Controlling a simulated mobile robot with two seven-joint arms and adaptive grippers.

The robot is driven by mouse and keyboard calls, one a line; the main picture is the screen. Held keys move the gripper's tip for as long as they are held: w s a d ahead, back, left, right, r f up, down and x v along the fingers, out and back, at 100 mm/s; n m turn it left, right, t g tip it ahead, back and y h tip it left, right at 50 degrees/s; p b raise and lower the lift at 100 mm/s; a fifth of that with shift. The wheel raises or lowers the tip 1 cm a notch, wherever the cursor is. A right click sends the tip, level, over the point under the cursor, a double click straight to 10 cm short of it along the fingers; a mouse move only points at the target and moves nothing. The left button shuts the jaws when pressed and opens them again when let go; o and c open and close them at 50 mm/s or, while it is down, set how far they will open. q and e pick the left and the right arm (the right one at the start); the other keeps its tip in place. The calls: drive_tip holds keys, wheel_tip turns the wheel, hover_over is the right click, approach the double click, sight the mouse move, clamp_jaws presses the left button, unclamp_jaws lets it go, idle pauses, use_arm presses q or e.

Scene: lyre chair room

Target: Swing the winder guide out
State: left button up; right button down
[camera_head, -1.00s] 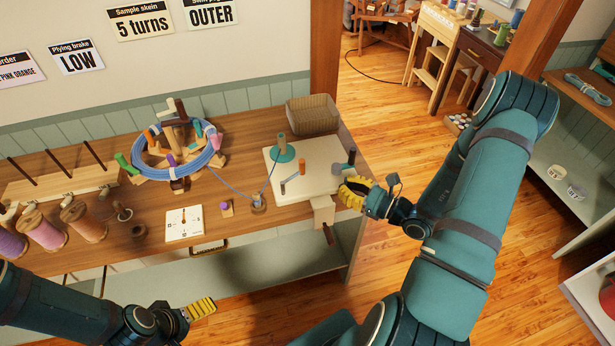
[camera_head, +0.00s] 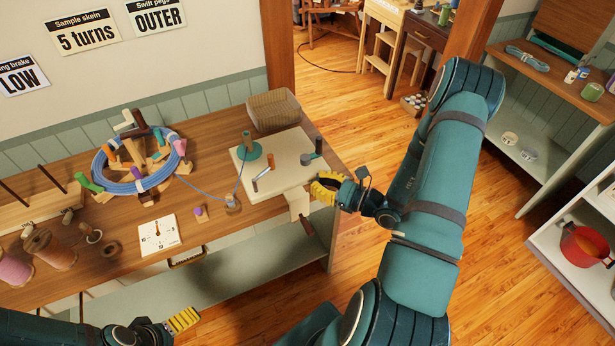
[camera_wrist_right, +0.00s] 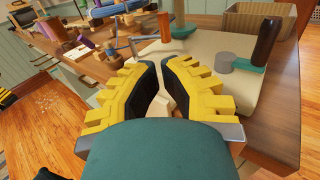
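A short grey arm with an orange-brown peg (camera_head: 263,178), which looks like the guide, lies near the board's front; in the right wrist view this peg (camera_wrist_right: 163,26) stands beyond my fingers. A crank with a dark brown handle (camera_wrist_right: 267,40) and grey knob is at the right. My right gripper (camera_head: 322,188) is beside the board's front right corner, its fingers apart with nothing between them. My left gripper (camera_head: 183,320) is low in front of the table; its opening is unclear.
A blue skein (camera_head: 130,182) lies around a pegged wooden swift, and its strand runs to the winder. A wicker basket (camera_head: 273,110) stands behind the board. A dial card (camera_head: 160,235) and spools (camera_head: 50,250) are to the left. Floor is clear right of the table.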

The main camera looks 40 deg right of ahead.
sight(271, 161)
drive_tip(key=x, duration=1.2)
drive_tip(key=shift+w+b, duration=0.25)
drive_tip(key=shift+b, duration=0.15)
drive_tip(key=shift+w+n+g+y, duration=0.4)
drive_tip(key=shift+n+y, duration=0.2)
drive_tip(key=shift+y, duration=0.2)
drive_tip(key=shift+w+n+g+y+b, duration=0.4)
drive_tip(key=shift+n+g+y+b, duration=0.15)
drive_tip(key=shift+y, duration=0.25)
drive_tip(key=n+g+y, duration=0.1)
drive_tip(key=w+n+g+y, duration=0.1)
drive_tip(key=shift+w+a+f+y, duration=0.1)
drive_tip(key=shift+w+y, duration=0.2)
drive_tip(key=shift+w+a+b, duration=0.15)
drive_tip(key=shift+w+a, duration=0.15)
drive_tip(key=shift+w, duration=0.3)
drive_tip(key=shift+w+a+b, duration=0.15)
drive_tip(key=shift+w+a, duration=0.15)
drive_tip(key=shift+w, duration=0.35)
drive_tip(key=shift+x, duration=0.8)
drive_tip(key=shift+d, duration=0.1)
drive_tip(key=v, duration=1.2)
